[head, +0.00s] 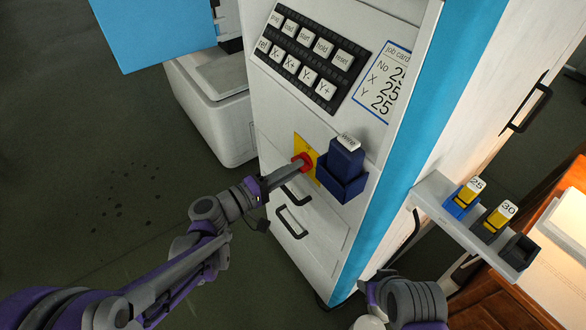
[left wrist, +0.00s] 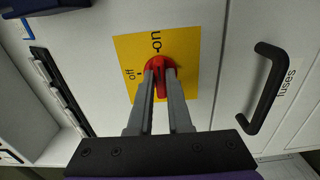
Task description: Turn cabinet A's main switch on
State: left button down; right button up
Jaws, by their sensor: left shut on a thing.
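The main switch is a red rotary knob (head: 303,162) on a yellow plate (head: 311,147) on the white cabinet's front (head: 280,120). My left gripper (head: 297,168) reaches it from the front and is shut on the knob. In the left wrist view, the fingers (left wrist: 160,85) hold both sides of the red knob (left wrist: 160,63). The yellow plate (left wrist: 190,45) carries "on" and "off" marks; the grip bar lies roughly in line with "on". No cabinet letter is readable. Part of my right arm shows at the lower right; its fingertips cannot be seen.
A dark blue holder (head: 342,172) sits close right of the switch. Black drawer handles (head: 291,221) are below it, and a keypad (head: 305,52) is above. A shelf with yellow-topped blocks (head: 470,230) juts out at right. The floor at left is clear.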

pick_arm(q)
jog(key=c, duration=0.8)
grip_release()
jog(key=shift+c, duration=0.2)
jog(key=v, duration=1.1)
jog(key=shift+d, duration=0.1)
jog(key=s+d+m+g+y+p, duration=0.2)
jog(key=s+m+g+y+p, duration=0.1)
jog(key=s+g+y+p, duration=0.4)
jog(key=s+a+r+m+t+y+p, duration=0.1)
jog(key=s+a+r+m+y+p, duration=0.1)
jog(key=s+a+m+y+p, duration=0.2)
jog(key=s+a+y, duration=0.3)
jog(key=s+a, duration=0.1)
jog(key=a, duration=0.2)
jog(key=shift+a+r+t+y+p, duration=0.15)
jog(key=shift+a+t+y+p, duration=0.15)
jog(key=shift+a+t+p, duration=0.1)
